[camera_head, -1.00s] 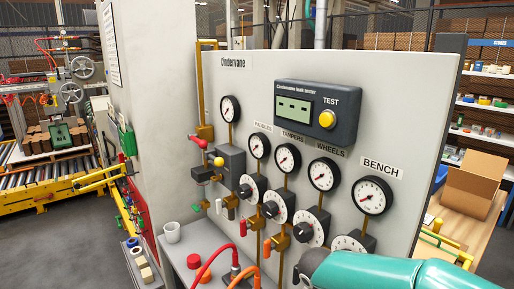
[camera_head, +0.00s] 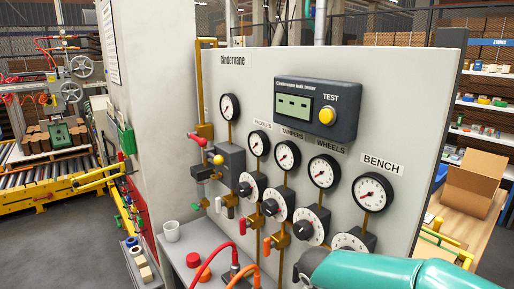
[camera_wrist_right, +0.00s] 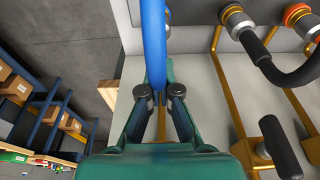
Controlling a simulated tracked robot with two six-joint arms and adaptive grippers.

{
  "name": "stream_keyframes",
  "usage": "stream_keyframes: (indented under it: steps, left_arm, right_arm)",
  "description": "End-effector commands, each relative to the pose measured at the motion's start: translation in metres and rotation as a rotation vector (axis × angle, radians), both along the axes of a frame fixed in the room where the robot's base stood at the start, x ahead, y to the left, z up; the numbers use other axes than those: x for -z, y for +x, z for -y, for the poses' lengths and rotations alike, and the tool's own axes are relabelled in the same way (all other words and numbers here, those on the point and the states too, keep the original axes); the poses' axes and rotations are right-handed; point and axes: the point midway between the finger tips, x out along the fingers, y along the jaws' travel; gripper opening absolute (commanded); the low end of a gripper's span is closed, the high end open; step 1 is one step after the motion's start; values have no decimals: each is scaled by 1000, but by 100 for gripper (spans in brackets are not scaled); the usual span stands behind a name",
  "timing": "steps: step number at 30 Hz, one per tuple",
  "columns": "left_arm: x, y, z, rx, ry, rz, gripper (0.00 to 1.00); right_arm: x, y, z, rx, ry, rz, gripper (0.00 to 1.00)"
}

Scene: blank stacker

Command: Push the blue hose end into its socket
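The blue hose (camera_wrist_right: 154,42) runs down from the top of the right wrist view to the fingertips of my right gripper (camera_wrist_right: 160,97). The two teal fingers with dark pads are closed in on either side of it. The hose's end is hidden or too small to make out. No blue socket can be told apart in either view. In the head view my teal right arm (camera_head: 400,270) comes in at the lower right, with its gripper out of sight. My left gripper is not in view.
A grey panel (camera_head: 235,75) carries gauges, dials and a leak tester (camera_head: 316,109). Red (camera_head: 208,252) and orange (camera_head: 247,274) hoses sit below. The wrist view shows metal fittings (camera_wrist_right: 235,20), a black curved hose (camera_wrist_right: 290,72) and yellow pipes (camera_wrist_right: 228,85) close to the right of the gripper.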

Motion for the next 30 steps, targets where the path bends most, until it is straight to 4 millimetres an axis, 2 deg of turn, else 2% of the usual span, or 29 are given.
stream_keyframes:
  steps: [14,30]
  left_arm:
    - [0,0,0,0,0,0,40]
    - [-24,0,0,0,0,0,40]
  right_arm:
    - [2,-1,-1,-1,-1,-6,0]
    - [-42,0,-1,-1,1,-1,0]
